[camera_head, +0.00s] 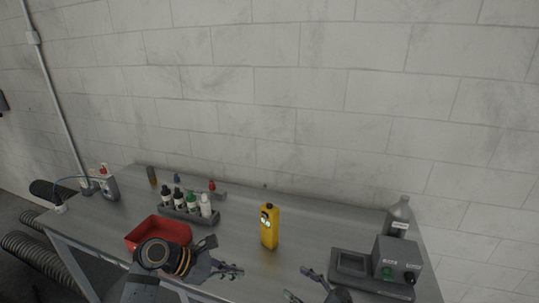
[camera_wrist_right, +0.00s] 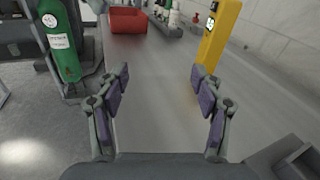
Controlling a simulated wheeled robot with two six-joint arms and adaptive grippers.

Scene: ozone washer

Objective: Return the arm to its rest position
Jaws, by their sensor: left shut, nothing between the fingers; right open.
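My left gripper (camera_head: 236,271) is shut and empty. It is over the front of the grey metal table, just right of the red bin (camera_head: 158,232). My right gripper (camera_head: 302,284) is open and empty at the table's front edge, between the yellow device (camera_head: 270,226) and the grey box with a green button. In the right wrist view the right gripper's fingers (camera_wrist_right: 160,76) are spread wide with bare table between them. The yellow device (camera_wrist_right: 217,36) stands upright beyond the right finger, apart from it. Most of both arms is outside the head view.
A rack of small bottles (camera_head: 190,214) stands behind the red bin. The grey control box (camera_head: 392,268) and a grey bottle (camera_head: 398,217) are at the right end. A green labelled cylinder (camera_wrist_right: 63,45) shows at left in the wrist view. The middle tabletop (camera_head: 240,222) is clear.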

